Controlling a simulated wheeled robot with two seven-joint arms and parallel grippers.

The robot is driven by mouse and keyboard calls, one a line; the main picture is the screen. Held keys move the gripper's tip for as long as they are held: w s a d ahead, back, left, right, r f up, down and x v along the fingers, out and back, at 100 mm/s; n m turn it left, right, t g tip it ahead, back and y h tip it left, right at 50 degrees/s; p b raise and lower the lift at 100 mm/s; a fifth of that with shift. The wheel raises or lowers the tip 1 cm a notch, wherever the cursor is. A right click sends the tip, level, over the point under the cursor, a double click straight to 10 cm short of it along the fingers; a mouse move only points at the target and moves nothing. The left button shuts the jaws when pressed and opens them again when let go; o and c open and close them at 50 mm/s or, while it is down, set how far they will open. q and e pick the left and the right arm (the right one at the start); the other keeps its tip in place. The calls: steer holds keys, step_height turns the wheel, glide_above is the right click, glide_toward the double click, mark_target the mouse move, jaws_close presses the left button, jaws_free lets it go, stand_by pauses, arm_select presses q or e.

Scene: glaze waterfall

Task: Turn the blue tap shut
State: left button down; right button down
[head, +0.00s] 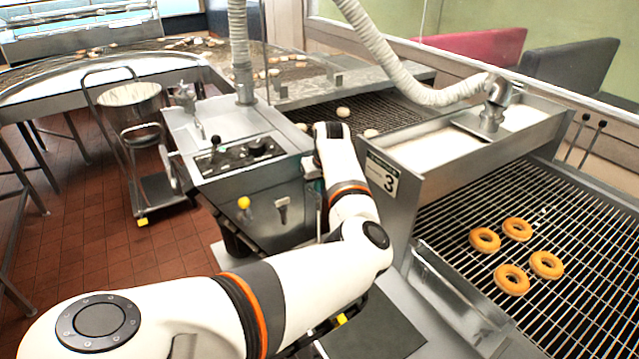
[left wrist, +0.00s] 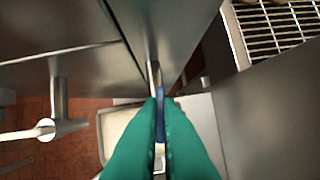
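The blue tap (left wrist: 160,119) shows in the left wrist view as a narrow blue handle below a metal pipe, close to a grey metal wall. My left gripper (left wrist: 161,101) has its two green fingers on either side of this handle, pressed close, and looks shut on it. The fingers hide much of the handle. In the head view my left arm reaches forward to the gap between the control cabinet and the glaze trough, and its wrist hides the tap and most of the gripper. My right gripper is in neither view.
The glaze trough (head: 440,150) marked 3 is on the right, above a wire conveyor (head: 570,310) with several doughnuts. A pale tray (left wrist: 118,130) lies below the fingers.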

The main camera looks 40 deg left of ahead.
arm_select(q)
steer(key=shift+r+m+p, duration=0.15)
steer(key=shift+m+p, duration=0.45)
steer(key=shift+p, duration=0.35)
steer(key=m+p, duration=0.2)
steer(key=p, duration=0.1)
steer(key=m+t+h+p, duration=0.1)
steer(key=m+p, duration=0.1)
steer(key=m, duration=0.1)
steer(key=shift+s+a+r+t+h+p, duration=0.1)
steer(key=shift+s+a+t+h+p, duration=0.1)
steer(key=shift+t+h+p, duration=0.15)
steer(key=shift+m+h+p, duration=0.45)
steer(key=shift+m+p, duration=0.5)
steer(key=shift+m, duration=0.25)
steer(key=shift+f+m+t+h+p, duration=0.15)
steer(key=shift+m+t+h+p, duration=0.1)
steer(key=shift+m, duration=0.5)
steer(key=shift+f+m+t+h+p, duration=0.1)
steer(key=shift+m+h+p, duration=0.15)
steer(key=shift+m, duration=0.5)
steer(key=shift+a, duration=0.1)
steer(key=c, duration=1.6)
jaws_free()
